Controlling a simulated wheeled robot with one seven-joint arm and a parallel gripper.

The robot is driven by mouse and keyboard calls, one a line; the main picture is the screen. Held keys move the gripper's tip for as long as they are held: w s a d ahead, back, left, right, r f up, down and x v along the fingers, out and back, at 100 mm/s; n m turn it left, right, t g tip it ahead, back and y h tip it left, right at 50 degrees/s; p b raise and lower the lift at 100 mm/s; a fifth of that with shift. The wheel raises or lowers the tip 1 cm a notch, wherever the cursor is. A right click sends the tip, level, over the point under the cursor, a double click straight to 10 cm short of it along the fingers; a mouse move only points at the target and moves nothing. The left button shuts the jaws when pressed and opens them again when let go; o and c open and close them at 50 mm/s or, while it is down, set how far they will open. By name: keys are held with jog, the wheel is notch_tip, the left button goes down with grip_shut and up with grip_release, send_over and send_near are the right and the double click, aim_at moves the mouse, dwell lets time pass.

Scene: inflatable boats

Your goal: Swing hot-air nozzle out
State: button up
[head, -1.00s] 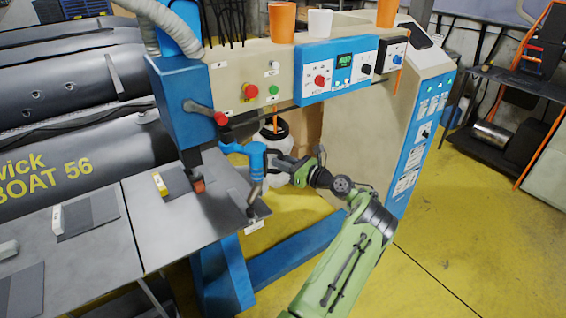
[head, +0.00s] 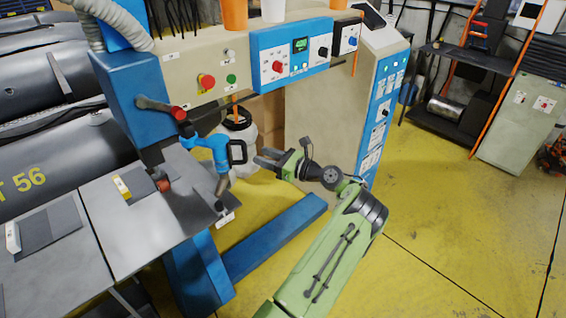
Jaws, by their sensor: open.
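The hot-air nozzle (head: 222,184) is a silver tube under a blue tool body (head: 208,142) in the head view. The body hangs from the welding machine's arm, to the right of the blue head housing (head: 135,100). The nozzle points down by the right edge of the grey worktable and stands apart from the reddish roller (head: 163,185). A black loop handle (head: 238,152) sits on the body's right side. My gripper (head: 261,160) is open and empty just right of this handle, its fingers pointing left, with a small gap visible between them.
A lever with a red knob (head: 178,113) sticks out above the tool. A white container (head: 240,135) stands behind it. The control cabinet (head: 340,110) rises behind my arm. A blue base beam (head: 270,235) runs along the floor.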

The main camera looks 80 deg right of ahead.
jog(key=v, duration=0.8)
